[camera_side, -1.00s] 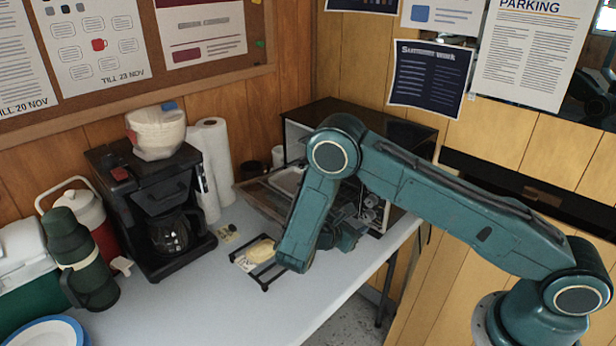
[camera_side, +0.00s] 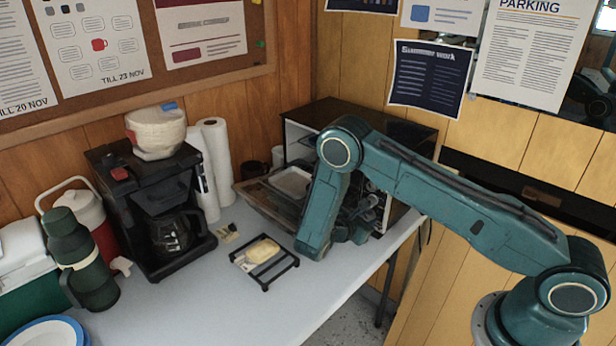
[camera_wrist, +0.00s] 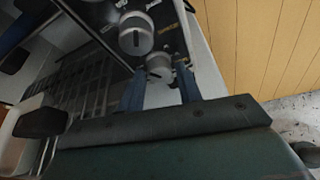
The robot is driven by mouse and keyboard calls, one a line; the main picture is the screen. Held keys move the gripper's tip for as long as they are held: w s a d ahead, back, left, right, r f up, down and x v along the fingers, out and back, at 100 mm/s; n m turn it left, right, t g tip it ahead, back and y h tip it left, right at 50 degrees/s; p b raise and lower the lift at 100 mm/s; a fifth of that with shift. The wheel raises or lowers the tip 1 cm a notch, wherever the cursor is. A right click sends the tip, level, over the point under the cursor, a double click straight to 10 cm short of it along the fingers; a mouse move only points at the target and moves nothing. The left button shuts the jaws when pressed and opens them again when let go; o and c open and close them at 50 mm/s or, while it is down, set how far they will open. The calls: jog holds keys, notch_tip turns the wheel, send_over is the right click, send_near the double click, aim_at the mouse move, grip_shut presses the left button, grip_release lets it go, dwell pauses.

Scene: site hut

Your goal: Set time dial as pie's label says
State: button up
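The toaster oven (camera_side: 390,128) stands at the back of the table, with its door (camera_side: 262,205) lowered open. Its control panel shows in the wrist view with round grey dials: one nearer the top (camera_wrist: 136,36) and a lower dial (camera_wrist: 158,67). I cannot read which is the time dial. A pale yellow pie (camera_side: 263,251) sits on a black wire rack (camera_side: 283,271), with a small label (camera_side: 244,262) too small to read. My gripper (camera_wrist: 160,78) is open. Its two blue fingers are apart at the lower dial, which shows between their tips. In the side view my arm partly hides the panel.
A coffee maker (camera_side: 150,205), paper towel rolls (camera_side: 220,160), a green flask (camera_side: 85,260) and a red jug (camera_side: 100,222) stand to the left. A small packet (camera_side: 228,233) lies behind the rack.

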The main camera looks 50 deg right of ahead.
jog(key=c, duration=0.6)
jog(key=shift+m, duration=0.3)
jog(key=m+t, duration=0.2)
jog(key=shift+s+f+m, duration=0.1)
jog(key=shift+s+m, duration=0.1)
jog(key=shift+m, duration=0.2)
jog(key=m+t, duration=0.1)
jog(key=m, duration=0.1)
jog(key=m+t+h, duration=0.1)
jog(key=m, duration=0.1)
jog(key=shift+f+t+h, duration=0.15)
jog(key=shift+t+h, duration=0.15)
jog(key=shift+t, duration=0.1)
jog(key=shift+m, duration=0.3)
jog(key=o, duration=1)
